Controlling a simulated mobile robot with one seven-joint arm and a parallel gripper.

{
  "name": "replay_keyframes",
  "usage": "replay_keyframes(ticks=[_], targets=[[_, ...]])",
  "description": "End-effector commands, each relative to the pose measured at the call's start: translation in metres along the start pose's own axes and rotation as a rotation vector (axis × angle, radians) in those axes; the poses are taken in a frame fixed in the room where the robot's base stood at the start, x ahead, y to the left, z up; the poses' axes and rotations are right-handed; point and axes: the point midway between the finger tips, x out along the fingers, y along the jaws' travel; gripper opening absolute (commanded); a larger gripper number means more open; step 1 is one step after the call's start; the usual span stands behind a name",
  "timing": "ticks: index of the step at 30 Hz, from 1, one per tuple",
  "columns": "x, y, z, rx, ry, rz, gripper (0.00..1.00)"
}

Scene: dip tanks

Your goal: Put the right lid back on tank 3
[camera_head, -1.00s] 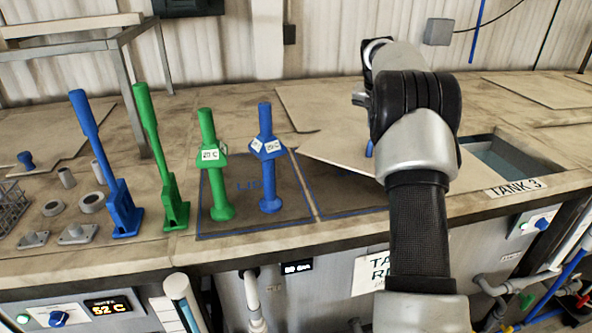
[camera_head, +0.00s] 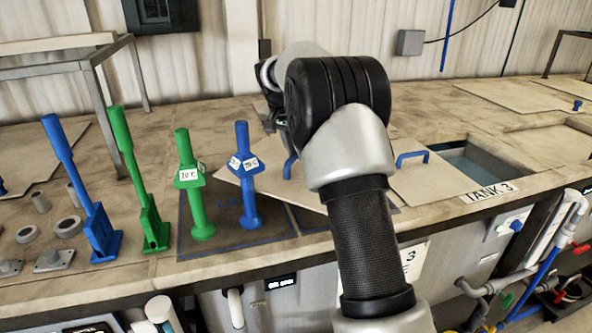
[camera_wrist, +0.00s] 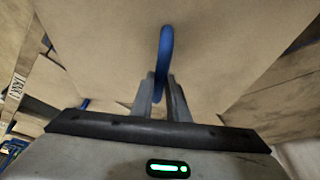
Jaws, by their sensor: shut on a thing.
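My gripper (camera_wrist: 162,95) is shut on the upright blue handle (camera_wrist: 166,50) of a flat beige lid (camera_wrist: 110,55) in the wrist view. In the head view my arm hides the jaws. The held lid (camera_head: 262,183) shows left of my arm, skewed over the marked pad and behind the blue tool, with its blue handle (camera_head: 289,165) partly visible. I cannot tell its height. Tank 3's opening (camera_head: 480,168) shows at right, with liquid inside, behind its label (camera_head: 489,191). A second beige lid (camera_head: 432,182) with a blue handle (camera_head: 412,157) lies flat just left of the opening.
Blue and green upright tools stand at left, including a green one (camera_head: 195,190) and a blue one (camera_head: 243,175) on the dark outlined pad (camera_head: 270,232), close to the held lid. A metal frame (camera_head: 132,75) stands at back left. Pipes (camera_head: 560,235) run below the bench at right.

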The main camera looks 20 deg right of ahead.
Motion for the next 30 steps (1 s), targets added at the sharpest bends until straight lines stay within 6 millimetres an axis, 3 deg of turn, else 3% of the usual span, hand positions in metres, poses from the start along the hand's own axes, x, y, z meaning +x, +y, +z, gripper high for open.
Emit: replay_keyframes(ticks=[11,19,30], targets=[[0.026,0.0,0.009,0.001,0.003,-0.002,0.0],[0.059,0.0,0.022,0.0,0.003,-0.002,0.0],[0.064,0.0,0.024,0.0,0.005,-0.004,0.0]])
